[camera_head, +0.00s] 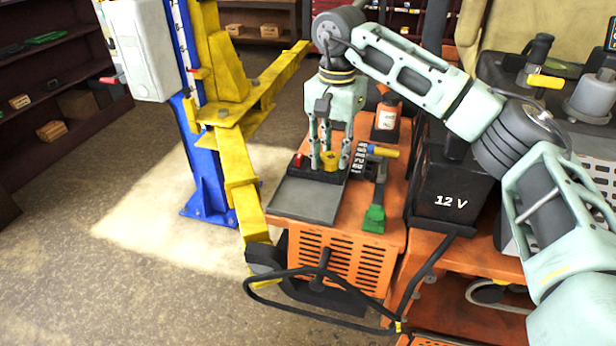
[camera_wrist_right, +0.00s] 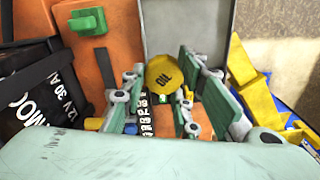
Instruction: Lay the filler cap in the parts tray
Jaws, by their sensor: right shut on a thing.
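The yellow filler cap (camera_head: 329,159), marked OIL in the right wrist view (camera_wrist_right: 164,75), is between the fingers of my right gripper (camera_head: 331,150). The gripper points down and is shut on it. A flat grey tray (camera_head: 308,199), which looks like the parts tray, lies on the orange cart top in front of the cap. In the wrist view the tray (camera_wrist_right: 187,27) is beyond the cap. The cap is by the tray's far, dark end; I cannot tell the gap beneath it. My left gripper is not in view.
A black 12 V battery (camera_head: 452,187) is further right. The yellow lift arm (camera_head: 243,185) runs close along the left.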

